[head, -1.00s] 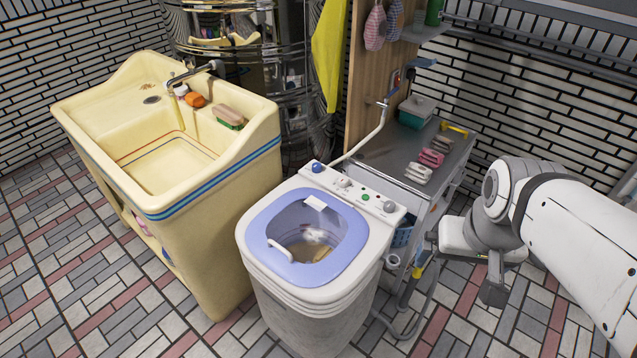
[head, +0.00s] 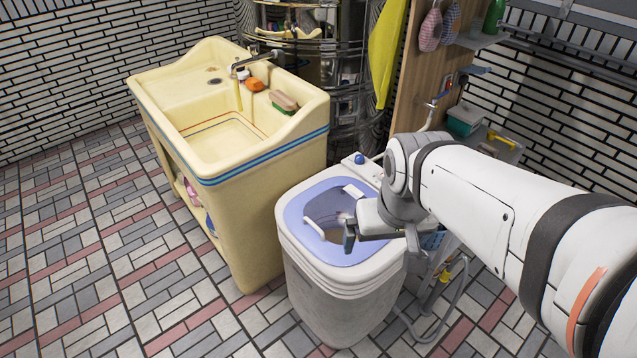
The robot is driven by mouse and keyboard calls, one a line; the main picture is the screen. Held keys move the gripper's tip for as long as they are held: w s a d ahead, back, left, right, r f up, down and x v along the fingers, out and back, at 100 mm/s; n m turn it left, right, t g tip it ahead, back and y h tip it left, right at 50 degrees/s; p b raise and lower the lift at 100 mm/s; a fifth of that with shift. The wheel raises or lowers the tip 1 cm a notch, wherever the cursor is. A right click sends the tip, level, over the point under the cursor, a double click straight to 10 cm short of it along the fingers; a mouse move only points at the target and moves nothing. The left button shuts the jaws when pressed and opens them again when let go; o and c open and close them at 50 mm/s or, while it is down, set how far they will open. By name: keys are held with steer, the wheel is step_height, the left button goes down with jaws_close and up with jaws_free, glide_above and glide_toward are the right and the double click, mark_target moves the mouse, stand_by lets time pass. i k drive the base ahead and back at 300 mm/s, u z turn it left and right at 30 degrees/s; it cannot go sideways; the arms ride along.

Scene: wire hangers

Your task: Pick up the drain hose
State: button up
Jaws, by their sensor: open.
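The grey drain hose (head: 461,290) loops down to the floor at the right side of the washing machine (head: 345,295). A yellow piece shows near its upper part. Its upper run is partly hidden behind my arm. My gripper (head: 381,240) is open and empty, with its fingers spread above the right part of the washer's blue lid. It is apart from the hose, up and to the left of it in the picture.
A cream sink (head: 250,200) stands left of the washer, with a tap and soap on it. A shelf cart with a green box (head: 465,120) stands behind my arm. The tiled floor at front left is clear.

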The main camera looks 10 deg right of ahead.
mark_target(444, 277)
steer(key=z, duration=1.25)
steer(key=k, duration=1.05)
steer(key=z, duration=0.7)
steer(key=i, duration=1)
steer(key=u, duration=0.5)
steer(key=i, duration=0.55)
steer(key=u, duration=0.5)
